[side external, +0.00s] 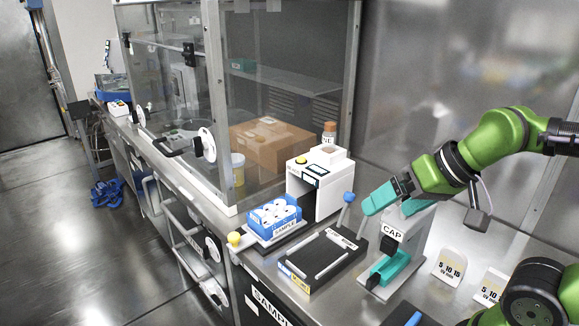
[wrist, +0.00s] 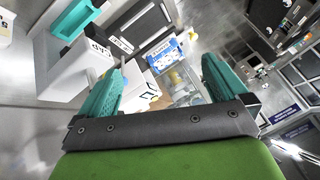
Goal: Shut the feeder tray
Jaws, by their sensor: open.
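The feeder tray (side external: 262,238) is a thin dark and white shelf sticking out of the front of a white machine (side external: 325,200). It carries a blue rack labelled SAMPLE (side external: 275,219) with several white round-topped items. My gripper (side external: 374,202) has teal fingers and is open and empty, to the right of the machine, above the bench near the capper. In the wrist view, my gripper (wrist: 162,68) has its fingers spread wide. The blue rack (wrist: 165,52) shows between them, beyond the tips. The tray is mostly hidden there.
A grey capper marked CAP (side external: 408,236) with a teal base stands just below my gripper. A blue-knobbed lever (side external: 348,198) rises between machine and capper. A black platform (side external: 323,260) lies in front. A glass enclosure holding a cardboard box (side external: 268,143) stands behind.

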